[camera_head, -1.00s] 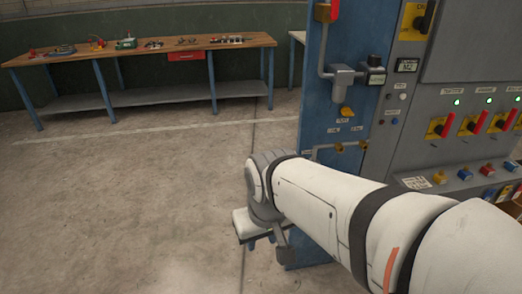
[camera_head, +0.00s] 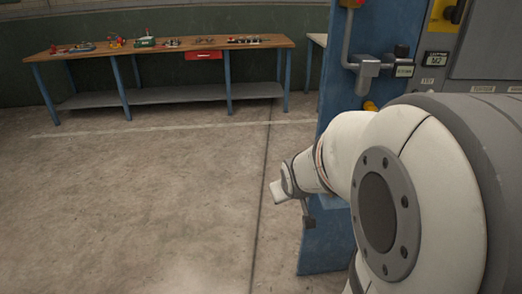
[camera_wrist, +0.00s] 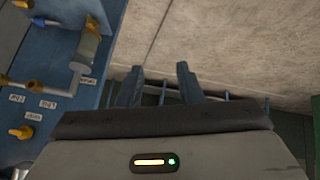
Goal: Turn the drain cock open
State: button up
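The blue panel (camera_head: 378,45) carries grey pipework (camera_head: 366,72) and a yellow knob (camera_head: 370,106), partly covered by my arm. In the wrist view, the panel side at left shows a yellow handle (camera_wrist: 92,24) by a grey cylinder, brass fittings (camera_wrist: 38,87) and another yellow knob (camera_wrist: 22,131). Small labels sit beside them, too small to read surely, so I cannot tell which piece is the drain cock. My gripper (camera_wrist: 160,84) is open and empty, its two fingers apart, to the right of these fittings and touching none. In the head view my arm hides the lower fittings.
A wooden workbench (camera_head: 170,50) with tools and a red drawer (camera_head: 204,55) stands at the back left. A grey control cabinet (camera_head: 490,45) adjoins the panel at right. The concrete floor (camera_head: 150,200) between bench and panel is clear.

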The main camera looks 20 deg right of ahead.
jog(key=w+d+f+t+h+b, duration=0.1)
jog(key=w+d+f+t+b, duration=0.15)
jog(key=w+d+f, duration=0.4)
jog(key=n+t+b, duration=0.2)
jog(key=t+b, duration=0.6)
jog(key=b, duration=0.1)
send_near(330, 200)
notch_tip(330, 200, up, 2)
jog(key=w, duration=0.2)
jog(key=shift+h, duration=0.3)
jog(key=x, duration=0.8)
jog(key=shift+r, duration=0.25)
